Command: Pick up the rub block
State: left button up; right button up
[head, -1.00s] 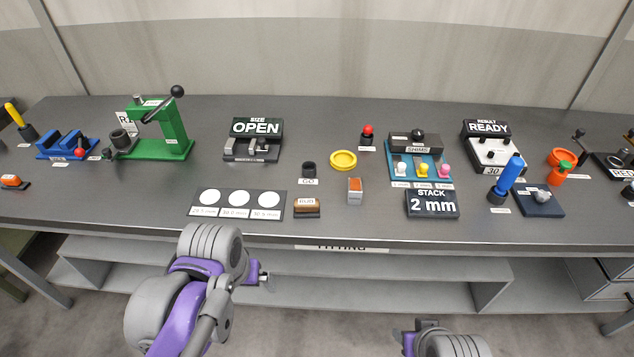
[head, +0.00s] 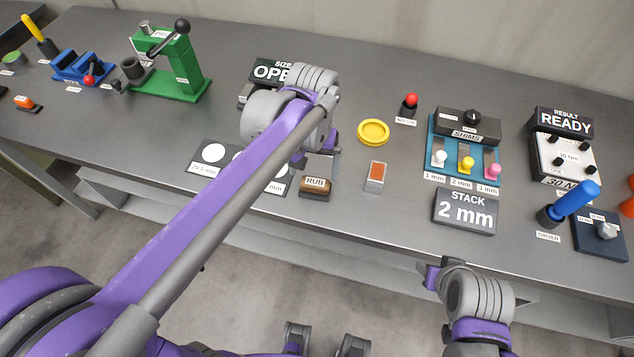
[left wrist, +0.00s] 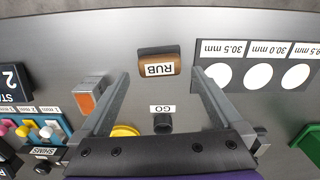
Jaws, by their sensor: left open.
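The rub block is a small brown block with a dark top and a white RUB label (head: 315,187). It sits on the table near the front edge, right of the panel with white circles. In the left wrist view the rub block (left wrist: 158,63) lies ahead of the fingertips, centred in the gap. My left gripper (left wrist: 158,82) is open and empty, above the table. In the head view my left gripper (head: 318,152) hangs just behind the block, its fingers partly hidden by the wrist. My right gripper (head: 432,275) is low in front of the table; its jaws are unclear.
An orange-topped grey block (head: 376,176) stands right of the rub block, with a yellow ring (head: 373,132) behind. The white-circle panel (left wrist: 228,52) lies close beside it. A black GO piece (left wrist: 163,123) is between my left fingers' bases.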

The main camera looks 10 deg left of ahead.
aim_at(315, 183)
pick_arm(q)
jog(key=f, duration=0.7)
jog(key=shift+w, duration=0.25)
jog(key=c, duration=1.1)
notch_tip(315, 183, up, 10)
jog(key=o, duration=0.9)
jog(key=c, duration=0.6)
jog(key=shift+f, duration=0.1)
